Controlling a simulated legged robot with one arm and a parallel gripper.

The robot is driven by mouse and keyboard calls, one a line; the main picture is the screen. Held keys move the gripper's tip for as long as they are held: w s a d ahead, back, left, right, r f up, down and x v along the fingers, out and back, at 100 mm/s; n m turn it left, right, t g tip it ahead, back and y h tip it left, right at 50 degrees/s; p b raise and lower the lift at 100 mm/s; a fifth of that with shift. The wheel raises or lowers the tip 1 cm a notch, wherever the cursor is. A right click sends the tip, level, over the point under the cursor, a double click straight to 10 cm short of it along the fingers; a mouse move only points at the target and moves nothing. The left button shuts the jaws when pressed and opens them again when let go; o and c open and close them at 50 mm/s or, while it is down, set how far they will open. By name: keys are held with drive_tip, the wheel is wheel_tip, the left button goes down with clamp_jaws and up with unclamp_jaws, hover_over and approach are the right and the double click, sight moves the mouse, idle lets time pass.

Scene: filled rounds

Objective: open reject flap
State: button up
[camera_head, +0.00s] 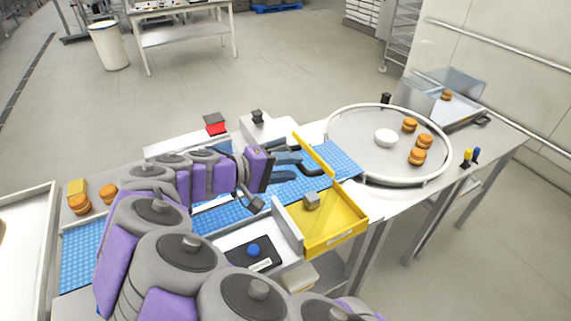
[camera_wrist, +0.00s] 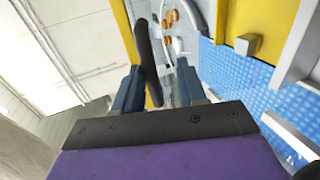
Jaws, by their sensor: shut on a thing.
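The yellow flap (camera_head: 312,153) is a narrow upright bar standing slantwise over the blue belt. In the wrist view the flap (camera_wrist: 154,93) shows as a yellow strip behind the fingers. A black handle (camera_wrist: 147,55) stands between my fingers. My gripper (camera_head: 299,166) is shut on this handle, beside the flap; it also shows in the wrist view (camera_wrist: 160,82). The handle's join to the flap is hidden.
A round table (camera_head: 352,170) with a raised rim holds a white bowl (camera_head: 386,138) and several filled rounds (camera_head: 417,156) beyond the belt (camera_head: 85,262). A black panel with a blue button (camera_head: 253,250) is near my arm. A red-topped box (camera_head: 215,125) stands behind.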

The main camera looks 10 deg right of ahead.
drive_tip(key=shift+o, duration=0.9)
drive_tip(key=shift+w, duration=0.15)
drive_tip(key=shift+a+r, duration=0.1)
drive_tip(key=shift+a, duration=0.1)
drive_tip(key=p+v, duration=0.3)
drive_tip(key=v, duration=1.4)
drive_tip(key=shift+a, duration=0.1)
drive_tip(key=s+d+r+m+g+y, duration=0.1)
drive_tip(key=s+d+m+g+y, duration=0.2)
drive_tip(key=d, duration=0.9)
drive_tip(key=s+d+r+m+g+y, duration=0.1)
drive_tip(key=s+d+g+y, duration=0.3)
drive_tip(key=d, duration=0.8)
drive_tip(key=s+d+f+m+y, duration=0.1)
drive_tip(key=s+d+f, duration=0.25)
drive_tip(key=s, duration=0.55)
drive_tip(key=s+a+f+n+y, duration=0.1)
drive_tip(key=s+a+f+y, duration=0.4)
drive_tip(key=s, duration=0.6)
wheel_tip(320, 180, down, 3)
drive_tip(key=shift+a+r+y, duration=0.2)
drive_tip(key=shift+r+y, duration=0.05)
drive_tip(key=shift+y, duration=0.05)
